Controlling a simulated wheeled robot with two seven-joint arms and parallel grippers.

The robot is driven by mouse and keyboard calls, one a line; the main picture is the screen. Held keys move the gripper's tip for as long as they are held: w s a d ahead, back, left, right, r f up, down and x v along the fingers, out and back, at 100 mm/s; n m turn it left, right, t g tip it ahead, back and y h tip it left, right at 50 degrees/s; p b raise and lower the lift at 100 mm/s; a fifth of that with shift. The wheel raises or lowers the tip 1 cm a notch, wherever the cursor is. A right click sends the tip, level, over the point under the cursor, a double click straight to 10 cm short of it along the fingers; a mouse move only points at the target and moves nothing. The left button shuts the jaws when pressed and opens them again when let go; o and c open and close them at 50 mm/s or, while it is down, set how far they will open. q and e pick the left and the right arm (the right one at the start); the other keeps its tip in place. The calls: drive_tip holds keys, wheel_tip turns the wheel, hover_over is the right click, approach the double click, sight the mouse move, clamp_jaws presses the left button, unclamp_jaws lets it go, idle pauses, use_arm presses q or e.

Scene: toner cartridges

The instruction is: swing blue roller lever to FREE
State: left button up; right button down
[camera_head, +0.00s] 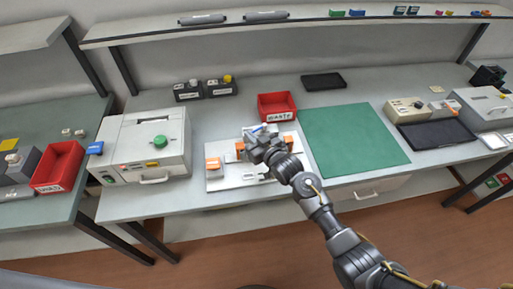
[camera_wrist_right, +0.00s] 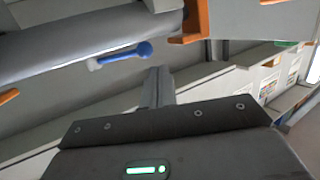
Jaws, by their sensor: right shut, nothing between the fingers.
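The blue roller lever (camera_wrist_right: 125,52) shows in the right wrist view as a blue bar with a round end, beside a long grey roller (camera_wrist_right: 60,40). In the head view only a small blue bit of it (camera_head: 259,128) shows above my right gripper. My right gripper (camera_wrist_right: 158,85) is shut and empty, with its fingertips just below and right of the lever's round end. I cannot tell if they touch. In the head view my right gripper (camera_head: 258,146) hides the middle of the white unit (camera_head: 222,179) that carries the lever. No FREE marking is readable. My left gripper is not in view.
A red WASTE bin (camera_head: 277,105) stands right behind the unit. A green mat (camera_head: 353,140) lies clear to the right. A beige machine with a green knob (camera_head: 145,145) stands to the left. Orange parts (camera_head: 212,163) flank the unit's work area.

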drive_tip(key=shift+s+d+r+p, duration=0.15)
drive_tip(key=shift+s+r+p, duration=0.7)
drive_tip(key=shift+s+r, duration=0.3)
use_arm(q)
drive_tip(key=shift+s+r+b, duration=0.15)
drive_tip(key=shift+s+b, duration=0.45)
drive_tip(key=shift+b, duration=0.65)
use_arm(e)
drive_tip(key=s+d+r, duration=0.1)
drive_tip(key=s+d, duration=0.2)
drive_tip(key=s, duration=0.5)
drive_tip(key=shift+s+r, duration=0.25)
drive_tip(key=shift+s, duration=0.05)
